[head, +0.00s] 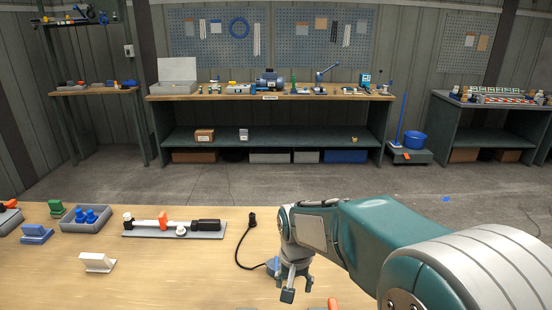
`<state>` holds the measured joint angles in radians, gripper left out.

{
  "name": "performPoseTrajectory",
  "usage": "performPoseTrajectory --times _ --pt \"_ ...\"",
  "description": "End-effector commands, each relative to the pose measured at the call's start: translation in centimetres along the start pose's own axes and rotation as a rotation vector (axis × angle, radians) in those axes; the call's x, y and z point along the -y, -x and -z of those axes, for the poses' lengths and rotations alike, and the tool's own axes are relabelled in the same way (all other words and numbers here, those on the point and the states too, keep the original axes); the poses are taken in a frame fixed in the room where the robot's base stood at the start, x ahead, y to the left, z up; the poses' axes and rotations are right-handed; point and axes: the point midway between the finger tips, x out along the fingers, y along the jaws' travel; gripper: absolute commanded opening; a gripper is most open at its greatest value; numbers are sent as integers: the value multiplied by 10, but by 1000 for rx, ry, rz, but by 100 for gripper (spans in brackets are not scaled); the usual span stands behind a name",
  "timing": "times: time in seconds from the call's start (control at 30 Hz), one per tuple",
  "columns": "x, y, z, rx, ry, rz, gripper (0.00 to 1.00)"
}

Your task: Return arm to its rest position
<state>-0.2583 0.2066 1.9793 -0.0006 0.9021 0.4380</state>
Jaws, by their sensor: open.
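My arm reaches in from the lower right, teal and grey, and bends down at the wrist over the light wooden table (190,280). My gripper (294,287) points down just above the front part of the table, with its fingers apart. I see nothing held between them. A blue part (271,266) sits right beside and partly behind the gripper, with a black cable (240,250) running to it from a black plug (252,219). Whether the fingers touch the blue part I cannot tell.
A grey plate (150,234) carries a white pipe with an orange lever (163,220). Left are a grey tray (72,225) with blue pieces, a white block (97,262), and blue and green blocks. An orange tip (332,303) shows at the bottom edge. Workbenches stand far behind.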

Motion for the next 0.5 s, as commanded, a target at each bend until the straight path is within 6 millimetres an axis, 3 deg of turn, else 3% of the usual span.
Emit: performPoseTrajectory --times 0.03,0.2,0.5 --pt "-11 17 -6 -28 5 11 76" --pt "-40 55 -28 -101 37 35 76" --pt "-88 103 -78 -236 93 53 76"
